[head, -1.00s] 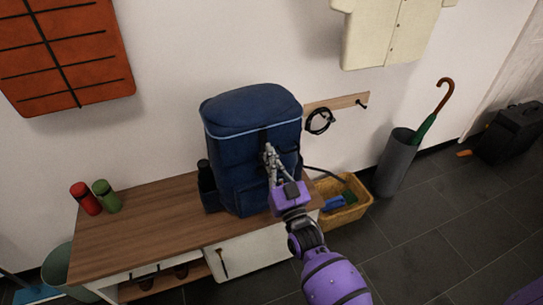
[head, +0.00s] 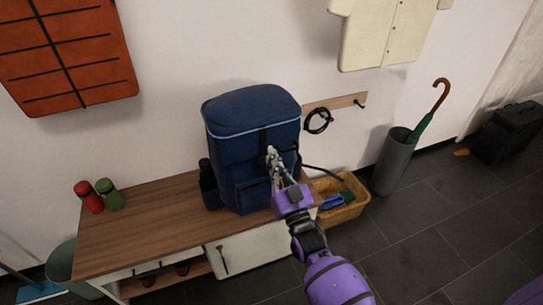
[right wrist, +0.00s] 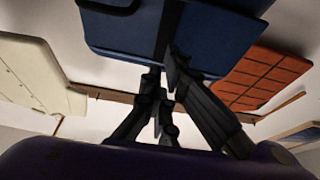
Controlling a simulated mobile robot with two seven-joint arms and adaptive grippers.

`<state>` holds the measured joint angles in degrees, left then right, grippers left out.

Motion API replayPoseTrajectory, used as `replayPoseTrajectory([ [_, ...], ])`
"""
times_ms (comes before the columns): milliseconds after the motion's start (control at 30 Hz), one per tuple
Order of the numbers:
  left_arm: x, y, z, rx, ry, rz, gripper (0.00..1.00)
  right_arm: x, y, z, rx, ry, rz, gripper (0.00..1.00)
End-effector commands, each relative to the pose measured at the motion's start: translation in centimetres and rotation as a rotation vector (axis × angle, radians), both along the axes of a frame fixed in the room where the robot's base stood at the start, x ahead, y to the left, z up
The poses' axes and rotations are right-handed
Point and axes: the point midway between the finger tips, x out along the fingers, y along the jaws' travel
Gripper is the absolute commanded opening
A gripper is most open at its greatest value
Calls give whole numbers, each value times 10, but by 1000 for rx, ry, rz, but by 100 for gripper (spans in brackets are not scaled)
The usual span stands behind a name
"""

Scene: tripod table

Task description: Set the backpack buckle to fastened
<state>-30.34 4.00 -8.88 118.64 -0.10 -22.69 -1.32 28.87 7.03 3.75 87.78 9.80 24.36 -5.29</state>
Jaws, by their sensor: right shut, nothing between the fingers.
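The blue backpack (head: 240,180) stands upright on the wooden bench, and its underside and front also show in the right wrist view (right wrist: 120,35). A dark strap (head: 262,138) runs down the middle of its front. My right gripper (head: 271,155) is at the front of the backpack by this strap, shut with nothing held. In the right wrist view its fingertips (right wrist: 165,72) are close to the dark strap. I cannot make out the buckle or whether the fingers touch it. My left gripper is not in view.
The bench (head: 140,225) holds a red bottle (head: 89,197) and a green bottle (head: 110,194) at left. A yellow basket (head: 345,212) and a grey umbrella stand (head: 392,165) are at right. A wall rail (head: 340,103) is behind.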

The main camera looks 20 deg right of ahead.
Motion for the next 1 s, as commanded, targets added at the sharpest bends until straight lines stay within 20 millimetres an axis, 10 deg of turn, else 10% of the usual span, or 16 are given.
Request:
replayPoseTrajectory([
  [333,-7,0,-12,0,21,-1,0,-61,-2,-26,-1,3,0,0],
  [1000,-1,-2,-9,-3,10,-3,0,-69,-3,-28,0,2,0,0],
])
